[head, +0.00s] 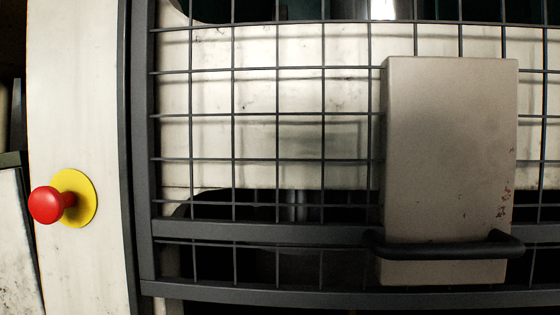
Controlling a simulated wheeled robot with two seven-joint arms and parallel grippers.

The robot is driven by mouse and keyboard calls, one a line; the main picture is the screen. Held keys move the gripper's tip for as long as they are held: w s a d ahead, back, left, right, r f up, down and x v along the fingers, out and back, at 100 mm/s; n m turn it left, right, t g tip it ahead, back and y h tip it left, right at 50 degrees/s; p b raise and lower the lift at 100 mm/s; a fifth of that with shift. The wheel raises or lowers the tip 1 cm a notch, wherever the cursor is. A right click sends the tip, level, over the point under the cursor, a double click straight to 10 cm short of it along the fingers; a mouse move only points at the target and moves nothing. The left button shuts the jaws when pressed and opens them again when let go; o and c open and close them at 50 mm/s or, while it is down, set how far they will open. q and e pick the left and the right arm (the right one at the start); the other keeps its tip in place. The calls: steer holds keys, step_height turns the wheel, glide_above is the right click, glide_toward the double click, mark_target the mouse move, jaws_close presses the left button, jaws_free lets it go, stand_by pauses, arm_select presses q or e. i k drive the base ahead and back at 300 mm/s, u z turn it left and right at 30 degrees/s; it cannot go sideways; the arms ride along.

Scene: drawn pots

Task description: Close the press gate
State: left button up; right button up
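The press gate (250,232) is a dark metal frame with a wire grid, and it fills most of the head view. A grey box-like panel (450,150) is on its right part. A dark bar handle (450,249) crosses the lower part of this panel. Through the grid I see a pale surface and a dark opening low down. The gate's top and right edges lie outside the picture. Neither of my grippers shows in this view.
A red mushroom button (46,205) on a yellow disc (84,199) sticks out from the pale post (80,100) to the left of the gate. Dark and pale shapes stand at the far left edge. No free floor is visible.

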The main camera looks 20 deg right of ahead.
mark_target(149, 226)
steer(key=z, duration=1.35)
steer(key=k, duration=0.6)
steer(key=u, duration=0.95)
